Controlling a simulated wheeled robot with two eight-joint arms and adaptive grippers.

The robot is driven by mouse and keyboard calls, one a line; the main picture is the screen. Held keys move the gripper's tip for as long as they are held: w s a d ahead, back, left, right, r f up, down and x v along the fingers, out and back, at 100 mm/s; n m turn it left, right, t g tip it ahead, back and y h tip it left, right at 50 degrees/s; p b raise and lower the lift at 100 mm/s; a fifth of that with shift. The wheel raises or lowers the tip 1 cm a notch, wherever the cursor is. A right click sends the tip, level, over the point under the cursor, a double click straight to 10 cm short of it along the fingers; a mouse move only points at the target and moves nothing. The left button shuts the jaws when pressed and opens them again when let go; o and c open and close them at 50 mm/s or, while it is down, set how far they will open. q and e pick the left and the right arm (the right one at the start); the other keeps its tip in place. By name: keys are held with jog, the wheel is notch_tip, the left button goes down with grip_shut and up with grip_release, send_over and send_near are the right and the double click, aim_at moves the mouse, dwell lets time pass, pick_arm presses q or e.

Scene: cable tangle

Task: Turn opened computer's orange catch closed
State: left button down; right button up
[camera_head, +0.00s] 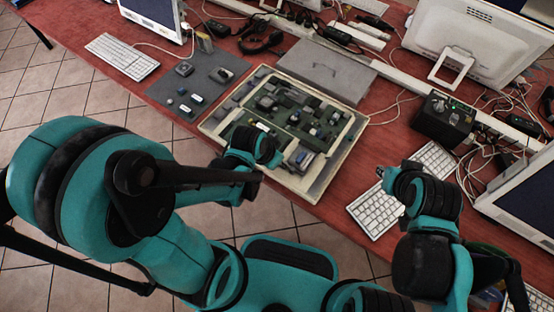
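The opened computer (212,128) lies flat on the red table, a shallow beige case with its green boards and parts exposed. I cannot make out an orange catch on it at this size. My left gripper (270,158) is over the near left part of the case; my own wrist hides its fingers, and I cannot tell whether it touches anything.
A grey mat (160,92) with small parts lies left of the case, and a grey flat panel (325,70) behind it. A black box (443,120) with green lights stands at right. Monitors and tangled cables crowd the back and right. Some red table (385,140) is bare.

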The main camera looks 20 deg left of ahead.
pick_arm(q)
jog(key=shift+n, duration=0.6)
jog(key=shift+y, duration=0.3)
jog(key=c, duration=1.3)
grip_release()
